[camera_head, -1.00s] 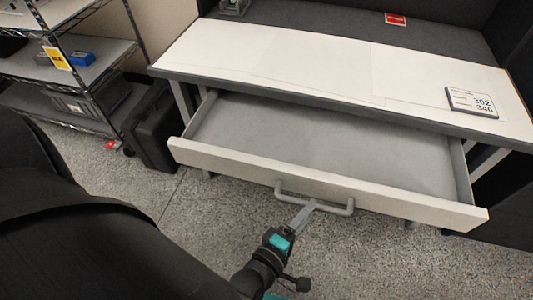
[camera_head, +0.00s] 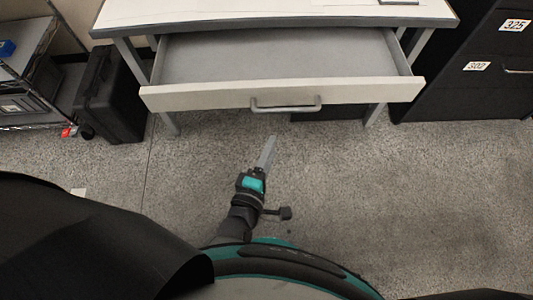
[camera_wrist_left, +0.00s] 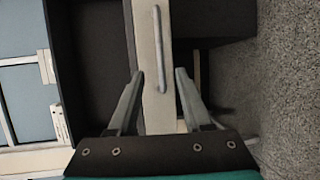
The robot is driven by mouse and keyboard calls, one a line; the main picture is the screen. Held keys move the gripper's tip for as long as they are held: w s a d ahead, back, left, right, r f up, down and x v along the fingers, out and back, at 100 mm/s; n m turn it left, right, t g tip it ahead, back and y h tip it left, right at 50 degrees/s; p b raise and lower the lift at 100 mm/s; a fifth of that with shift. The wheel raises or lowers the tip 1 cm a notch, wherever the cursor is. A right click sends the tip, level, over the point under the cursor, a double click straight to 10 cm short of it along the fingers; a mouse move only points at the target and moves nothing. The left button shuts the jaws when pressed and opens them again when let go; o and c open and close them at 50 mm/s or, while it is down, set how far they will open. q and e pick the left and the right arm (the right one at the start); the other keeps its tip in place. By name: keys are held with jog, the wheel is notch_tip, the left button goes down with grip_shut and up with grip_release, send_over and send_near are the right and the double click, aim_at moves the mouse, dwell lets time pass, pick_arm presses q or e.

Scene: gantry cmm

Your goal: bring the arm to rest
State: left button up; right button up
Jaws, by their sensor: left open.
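My left gripper (camera_head: 268,152) is over the floor, below and apart from the drawer handle (camera_head: 286,107) in the head view. In the left wrist view its two fingers (camera_wrist_left: 158,78) are spread with nothing between them. The handle (camera_wrist_left: 160,48) shows ahead, beyond the fingertips. The drawer (camera_head: 275,92) under the white-topped table hangs open, and its visible inside is empty. My right gripper is not in view.
The table (camera_head: 270,20) stands ahead. A black case (camera_head: 112,95) and a wire shelf (camera_head: 25,65) stand at the left. Black cabinets (camera_head: 465,85) stand at the right. Speckled floor (camera_head: 370,190) is clear around the gripper.

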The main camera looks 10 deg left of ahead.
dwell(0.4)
pick_arm(q)
jog(key=s+a+f+m+g, duration=0.35)
jog(key=s+f+m, duration=0.2)
jog(key=f, duration=0.45)
jog(key=s+a+f+m+g, duration=0.2)
jog(key=s+f+m+g, duration=0.3)
jog(key=f, duration=0.5)
jog(key=s+a+f+m+g+y, duration=0.2)
jog(key=s+a+f+m+g, duration=0.3)
jog(key=s+a+f+m, duration=0.4)
jog(key=s+a, duration=0.2)
jog(key=s, duration=0.2)
jog(key=shift+s+a+y, duration=0.15)
jog(key=shift+y, duration=0.15)
